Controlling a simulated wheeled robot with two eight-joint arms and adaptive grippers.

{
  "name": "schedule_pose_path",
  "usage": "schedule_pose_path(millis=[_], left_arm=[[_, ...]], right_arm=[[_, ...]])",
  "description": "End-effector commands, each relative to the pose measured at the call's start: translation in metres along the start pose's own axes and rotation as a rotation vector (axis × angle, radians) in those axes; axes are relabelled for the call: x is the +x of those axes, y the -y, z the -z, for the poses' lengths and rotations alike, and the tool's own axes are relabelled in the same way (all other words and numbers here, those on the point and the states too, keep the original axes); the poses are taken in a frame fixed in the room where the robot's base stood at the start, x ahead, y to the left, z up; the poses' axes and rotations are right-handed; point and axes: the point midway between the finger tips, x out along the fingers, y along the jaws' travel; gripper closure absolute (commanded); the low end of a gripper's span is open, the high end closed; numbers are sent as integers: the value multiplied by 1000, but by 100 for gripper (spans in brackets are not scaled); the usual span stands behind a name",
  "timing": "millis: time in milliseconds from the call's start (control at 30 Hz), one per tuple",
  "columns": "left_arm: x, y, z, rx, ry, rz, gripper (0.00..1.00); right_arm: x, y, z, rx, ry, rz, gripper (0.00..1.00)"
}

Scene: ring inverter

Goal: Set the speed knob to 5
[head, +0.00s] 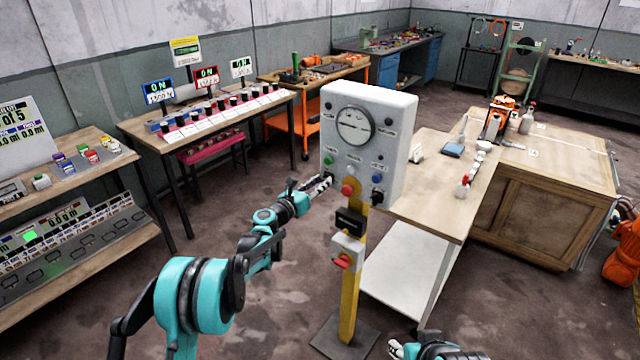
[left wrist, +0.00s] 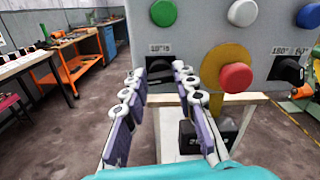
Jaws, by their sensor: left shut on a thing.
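A white control box (head: 400,110) stands on a yellow post and carries a round dial (head: 355,125), coloured buttons and black knobs. My left gripper (head: 326,182) is at the box's lower left, below the green button (head: 328,160). In the left wrist view my left gripper (left wrist: 159,76) has its fingertips on both sides of a black knob (left wrist: 160,66) and is shut on it. The small label above this knob is too blurred to read surely. A second black knob (left wrist: 289,70) is at the right. My right gripper (head: 398,349) is low at the bottom edge, mostly cut off.
A red button (left wrist: 235,77) sits close to the right of the left fingers. A lower box with a red switch (head: 343,262) is on the post. A wooden table (head: 430,205) stands behind at the right. Benches line the left wall.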

Motion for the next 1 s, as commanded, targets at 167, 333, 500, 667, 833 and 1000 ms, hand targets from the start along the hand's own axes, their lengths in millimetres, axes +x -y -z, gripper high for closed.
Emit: schedule_pose_path(millis=[167, 333, 500, 667, 833, 1000], left_arm=[[0, 1, 2, 0, -2, 2, 100], [0, 1, 2, 0, -2, 3, 100], [0, 1, 1, 0, -1, 2, 52], [0, 0, 1, 0, -1, 1, 52], [-9, 0, 0, -1, 0, 0, 52], [-40, -1, 0, 0, 0, -1, 52]], right_arm=[[0, 0, 0, 0, 0, 0, 60], [0, 0, 0, 0, 0, 0, 60], [0, 0, 0, 0, 0, 0, 60], [0, 0, 0, 0, 0, 0, 60], [0, 0, 0, 0, 0, 0, 60], [0, 0, 0, 0, 0, 0, 60]])
